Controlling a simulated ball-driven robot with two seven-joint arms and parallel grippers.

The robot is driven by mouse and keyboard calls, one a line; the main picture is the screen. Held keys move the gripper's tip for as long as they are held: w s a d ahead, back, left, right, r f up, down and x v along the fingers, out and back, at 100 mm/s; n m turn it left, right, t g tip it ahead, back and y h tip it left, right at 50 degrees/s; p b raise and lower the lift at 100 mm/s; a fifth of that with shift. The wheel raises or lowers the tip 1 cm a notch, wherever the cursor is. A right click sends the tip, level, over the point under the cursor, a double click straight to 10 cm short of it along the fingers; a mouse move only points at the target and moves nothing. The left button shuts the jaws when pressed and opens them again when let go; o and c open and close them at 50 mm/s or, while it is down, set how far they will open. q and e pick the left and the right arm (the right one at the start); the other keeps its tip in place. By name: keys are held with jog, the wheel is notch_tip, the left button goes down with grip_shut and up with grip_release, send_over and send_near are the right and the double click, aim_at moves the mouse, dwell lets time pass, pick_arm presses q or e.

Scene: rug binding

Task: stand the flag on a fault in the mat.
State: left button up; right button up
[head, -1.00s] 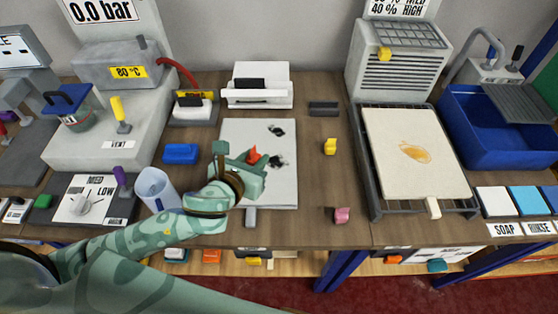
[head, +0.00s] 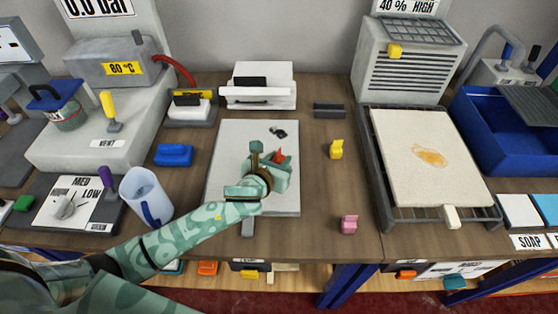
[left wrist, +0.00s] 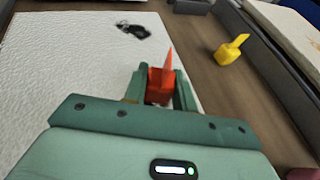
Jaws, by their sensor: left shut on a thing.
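The mat (head: 230,145) is a pale sheet on the bench, also seen in the left wrist view (left wrist: 50,70). A dark fault (head: 278,132) marks its upper right part and shows in the left wrist view (left wrist: 132,31). A second dark mark seen lower down earlier is now hidden behind my gripper. My left gripper (head: 276,165) is over the right part of the mat, shut on the red flag (head: 280,155). In the left wrist view the flag (left wrist: 161,85) stands upright between the fingers. I cannot tell whether its base touches the mat. My right gripper is not in view.
A yellow piece (head: 336,149) and a pink piece (head: 349,224) stand right of the mat. A blue block (head: 174,154) and a clear jug (head: 146,190) are left of it. A rack with a stained cream board (head: 400,150) is farther right. A white device (head: 258,95) stands behind the mat.

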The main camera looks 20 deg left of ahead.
pick_arm(q)
jog(key=o, duration=1)
jog(key=shift+s+r, duration=0.2)
jog(key=p+v, duration=0.3)
jog(key=v, duration=0.8)
jog(key=shift+s+a+r+p, duration=0.1)
jog(key=shift+s+p, duration=0.2)
